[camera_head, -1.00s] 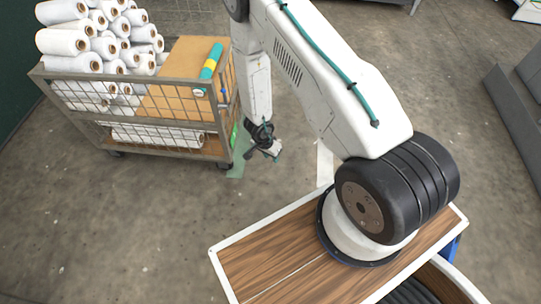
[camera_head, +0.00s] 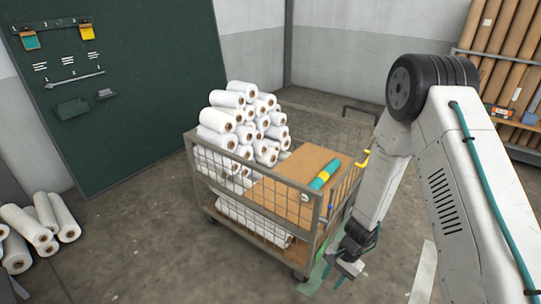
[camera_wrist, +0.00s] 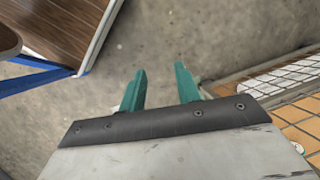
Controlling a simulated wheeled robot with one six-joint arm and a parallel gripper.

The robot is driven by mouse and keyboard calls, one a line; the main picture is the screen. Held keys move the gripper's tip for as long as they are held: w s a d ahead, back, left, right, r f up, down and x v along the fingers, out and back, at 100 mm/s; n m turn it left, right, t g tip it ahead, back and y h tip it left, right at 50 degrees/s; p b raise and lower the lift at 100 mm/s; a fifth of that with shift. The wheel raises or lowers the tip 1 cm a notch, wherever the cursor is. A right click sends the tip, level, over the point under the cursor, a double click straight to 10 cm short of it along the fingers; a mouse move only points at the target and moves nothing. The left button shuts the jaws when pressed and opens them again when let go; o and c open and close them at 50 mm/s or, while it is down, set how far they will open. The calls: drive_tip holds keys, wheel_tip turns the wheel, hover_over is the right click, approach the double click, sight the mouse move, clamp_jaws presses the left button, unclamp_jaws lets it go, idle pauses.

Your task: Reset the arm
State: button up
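My gripper (camera_head: 347,270) hangs low at the end of my folded arm, in front of the right end of the wire cart in the head view. In the wrist view, its two teal fingers (camera_wrist: 160,88) stand apart with bare concrete floor between them. The gripper is open and empty. The wire cart's side (camera_wrist: 285,75) shows at the right of the wrist view, beside the fingers and apart from them.
More white rolls (camera_head: 40,228) lie on the floor at left. A green board (camera_head: 110,90) stands behind. Brown tubes (camera_head: 505,45) lean at right. Floor at front centre is clear.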

drive_tip(key=s+r+n+g, duration=0.1)
drive_tip(key=s+r+n, duration=0.2)
drive_tip(key=r, duration=1)
drive_tip(key=s+r+n+g, duration=0.1)
drive_tip(key=s+r+n, duration=0.2)
drive_tip(key=r, duration=1)
drive_tip(key=s+d+r+n+t+h, duration=0.1)
drive_tip(key=s+d+r+t, duration=0.1)
drive_tip(key=s+r, duration=0.6)
drive_tip(key=s+d+r+n+t+h, duration=0.1)
drive_tip(key=s+d+r+t+h, duration=0.1)
drive_tip(key=s+d+r, duration=0.3)
drive_tip(key=s+r+t, duration=0.1)
drive_tip(key=s+r, duration=0.2)
drive_tip(key=r, duration=0.4)
drive_tip(key=shift+r+n+h, duration=0.3)
drive_tip(key=shift+r+n, duration=0.05)
drive_tip(key=shift+n, duration=0.05)
